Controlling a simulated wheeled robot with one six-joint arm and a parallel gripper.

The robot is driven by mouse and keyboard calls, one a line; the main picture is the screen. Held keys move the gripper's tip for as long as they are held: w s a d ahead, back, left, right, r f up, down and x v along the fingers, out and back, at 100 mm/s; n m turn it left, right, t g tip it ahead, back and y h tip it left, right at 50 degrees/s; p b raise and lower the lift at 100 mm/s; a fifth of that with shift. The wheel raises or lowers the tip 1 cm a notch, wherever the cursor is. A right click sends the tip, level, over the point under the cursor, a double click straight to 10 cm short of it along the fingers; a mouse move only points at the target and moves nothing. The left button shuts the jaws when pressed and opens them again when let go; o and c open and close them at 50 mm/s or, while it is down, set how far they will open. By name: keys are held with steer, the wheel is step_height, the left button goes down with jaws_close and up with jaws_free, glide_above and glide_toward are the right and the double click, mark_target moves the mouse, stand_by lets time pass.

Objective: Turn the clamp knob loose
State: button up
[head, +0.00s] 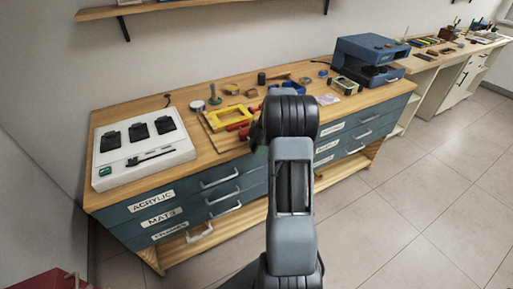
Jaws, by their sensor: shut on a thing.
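A yellow frame (229,115) lies on a wooden board (214,137) on the workbench. Red clamp parts (238,127) show at its front right edge, beside my gripper. My gripper (257,132) shows only as a dark part at the left of my wrist, low over the bench's front edge. It is shut at the right end of the red clamp. My wrist and arm cover most of the gripper. The clamp knob and the fingertips are hidden, so their exact contact cannot be seen.
A white panel with black pads (178,151) sits at the bench's left end. Small jars and rolls (232,89) stand behind the frame. A blue machine (370,58) stands at the right end. Drawers with handles (220,178) face the front. Tiled floor at right is clear.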

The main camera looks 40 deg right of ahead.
steer(key=shift+s+a+f, duration=0.1)
steer(key=shift+s+f, duration=0.15)
steer(key=g+h+b, duration=0.1)
steer(key=h+b, duration=0.2)
steer(key=h, duration=0.2)
steer(key=shift+a, duration=0.15)
steer(key=h+b, duration=0.1)
steer(key=h, duration=0.1)
steer(key=h+b, duration=0.1)
steer(key=h, duration=0.2)
steer(key=shift+a+f+g+h+b, duration=0.15)
steer(key=shift+g+h+b, duration=0.15)
steer(key=shift+b, duration=0.05)
steer(key=h+b, duration=0.3)
steer(key=h, duration=0.2)
steer(key=shift+a+f+g, duration=0.1)
steer(key=shift+f+g, duration=0.05)
steer(key=shift+g, duration=0.15)
steer(key=shift+g+h+b, duration=0.3)
steer(key=shift+h+b, duration=0.7)
steer(key=shift+h, duration=1.3)
steer(key=o, duration=0.7)
steer(key=shift+s, duration=0.1)
steer(key=shift+r, duration=0.2)
